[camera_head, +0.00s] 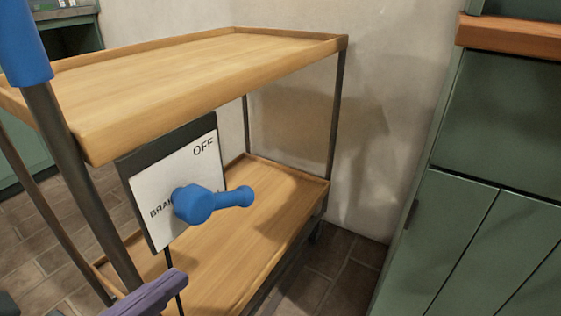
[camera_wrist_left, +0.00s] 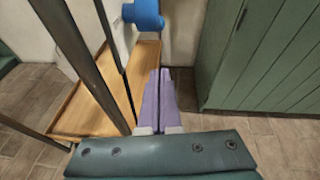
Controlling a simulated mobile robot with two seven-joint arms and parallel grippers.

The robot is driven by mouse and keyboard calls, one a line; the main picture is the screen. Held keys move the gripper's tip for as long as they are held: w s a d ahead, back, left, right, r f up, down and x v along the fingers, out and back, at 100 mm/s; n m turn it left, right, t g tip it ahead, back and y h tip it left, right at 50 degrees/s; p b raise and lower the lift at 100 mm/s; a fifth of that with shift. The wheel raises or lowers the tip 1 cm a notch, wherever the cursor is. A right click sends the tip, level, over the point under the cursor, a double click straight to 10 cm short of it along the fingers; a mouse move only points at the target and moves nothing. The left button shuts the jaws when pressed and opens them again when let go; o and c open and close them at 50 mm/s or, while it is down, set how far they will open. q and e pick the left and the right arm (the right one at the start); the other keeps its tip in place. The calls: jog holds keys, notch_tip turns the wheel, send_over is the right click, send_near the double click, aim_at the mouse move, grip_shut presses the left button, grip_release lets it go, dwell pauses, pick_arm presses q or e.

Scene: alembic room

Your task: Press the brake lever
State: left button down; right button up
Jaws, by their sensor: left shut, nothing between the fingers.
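The brake lever (camera_head: 212,202) is blue, with a thick round hub and a handle pointing right in the head view. It is mounted on a white panel (camera_head: 150,190) with a dark border, with "OFF" at its upper right and a partly hidden "BRA..." label beside the hub. The lever (camera_wrist_left: 147,12) also shows at the top of the left wrist view. My left gripper (camera_head: 176,279) shows its purple fingers at the bottom of the head view, below the lever and apart from it. In the wrist view its fingers (camera_wrist_left: 160,75) are together and empty. My right gripper is not seen.
The panel is on a two-tier cart with a wooden top shelf (camera_head: 190,65), a wooden lower shelf (camera_head: 235,230) and dark metal posts. A blue handle (camera_head: 25,45) stands at upper left. Green cabinets (camera_head: 480,220) stand at right. Tiled floor lies between.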

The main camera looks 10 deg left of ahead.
aim_at(217, 198)
pick_arm(q)
jog(key=r+b+x, duration=0.1)
jog(key=r+x, duration=0.1)
jog(key=x, duration=1)
jog(key=shift+w+r, duration=0.15)
jog(key=shift+w, duration=0.4)
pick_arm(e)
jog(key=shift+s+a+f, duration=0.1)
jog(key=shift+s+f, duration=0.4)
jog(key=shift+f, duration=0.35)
pick_arm(q)
jog(key=shift+d+b, duration=0.1)
jog(key=shift+b, duration=0.2)
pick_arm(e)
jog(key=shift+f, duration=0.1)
